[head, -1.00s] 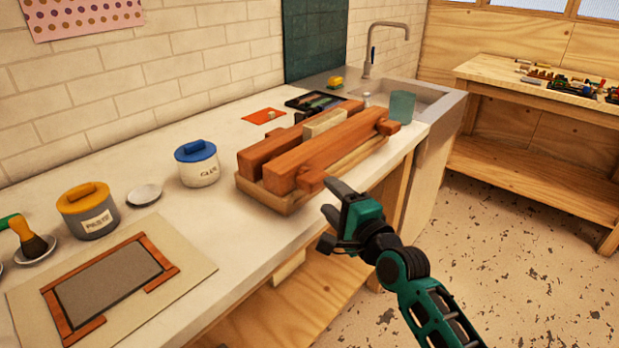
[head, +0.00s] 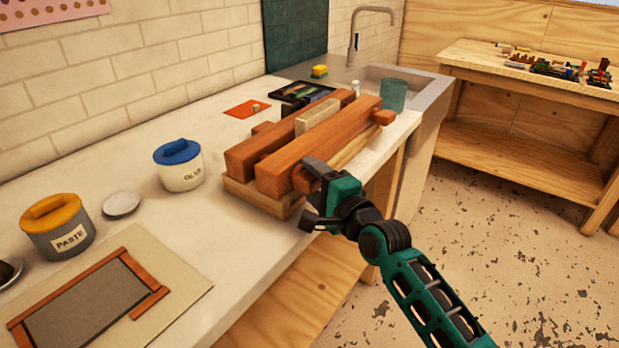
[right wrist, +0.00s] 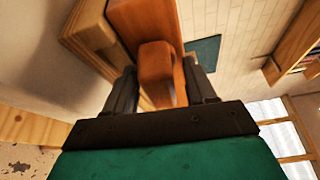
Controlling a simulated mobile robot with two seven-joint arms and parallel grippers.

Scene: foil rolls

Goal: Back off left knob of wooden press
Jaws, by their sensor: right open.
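The wooden press (head: 318,143) lies on the counter, with two red-brown beams on a paler base and a light block between them. Its left knob (head: 301,180) sticks out of the front beam's near end. My right gripper (head: 309,194) is at this knob, and its arm partly hides it. In the right wrist view the knob (right wrist: 156,62) sits between the two open fingers (right wrist: 160,90); I cannot tell whether they touch it. The other front knob (head: 383,117) is at the beam's far end. My left gripper is not in view.
A blue-lidded glue pot (head: 179,167) and a yellow-lidded paste pot (head: 58,228) stand left of the press. A framed board (head: 88,300) lies at the front left. A teal cup (head: 393,95) stands beyond the press by the sink.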

